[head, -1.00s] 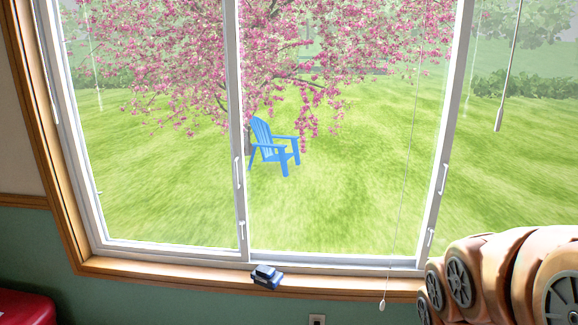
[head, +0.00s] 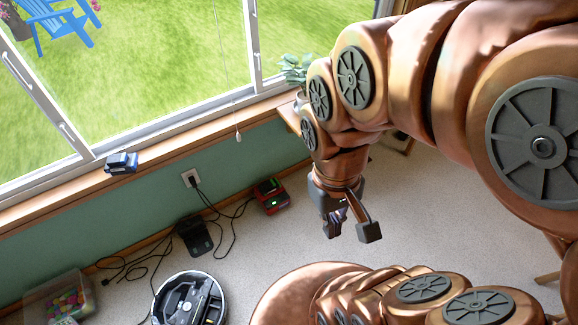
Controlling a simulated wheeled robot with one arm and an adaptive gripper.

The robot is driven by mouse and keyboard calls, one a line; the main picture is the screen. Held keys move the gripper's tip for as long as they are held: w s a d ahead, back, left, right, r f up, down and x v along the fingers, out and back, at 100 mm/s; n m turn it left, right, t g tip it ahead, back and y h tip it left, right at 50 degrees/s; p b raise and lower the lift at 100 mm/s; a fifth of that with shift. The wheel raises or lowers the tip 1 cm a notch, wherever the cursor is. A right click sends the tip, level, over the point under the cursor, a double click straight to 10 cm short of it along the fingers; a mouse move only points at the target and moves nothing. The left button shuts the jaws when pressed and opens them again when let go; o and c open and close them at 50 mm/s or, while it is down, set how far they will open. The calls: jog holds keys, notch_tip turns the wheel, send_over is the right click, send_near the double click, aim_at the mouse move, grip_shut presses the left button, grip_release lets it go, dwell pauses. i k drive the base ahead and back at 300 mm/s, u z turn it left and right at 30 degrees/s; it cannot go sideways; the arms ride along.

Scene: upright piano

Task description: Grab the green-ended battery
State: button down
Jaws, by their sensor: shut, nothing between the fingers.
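A small dark-blue block (head: 121,162), which looks like a battery pack, sits on the windowsill at the left. A red and black device (head: 270,195) with a small bright green spot lies on the floor by the wall. It looks like a charger, and I cannot tell whether a battery is in it. No green-ended battery can be made out clearly. My gripper (head: 350,228) points down above the carpet, to the right of the red device and apart from it. It is shut and empty.
A robot vacuum (head: 190,298), its black dock (head: 194,236) and loose cables lie along the wall below the outlet (head: 189,178). A clear bin of coloured pieces (head: 40,306) stands lower left. A potted plant (head: 297,70) stands by the window corner. Carpet around my gripper is clear.

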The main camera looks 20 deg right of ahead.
aim_at(267, 187)
jog(key=z, duration=0.2)
jog(key=k, duration=0.55)
jog(key=u, duration=0.25)
jog(key=i, duration=1.05)
jog(key=u, duration=0.9)
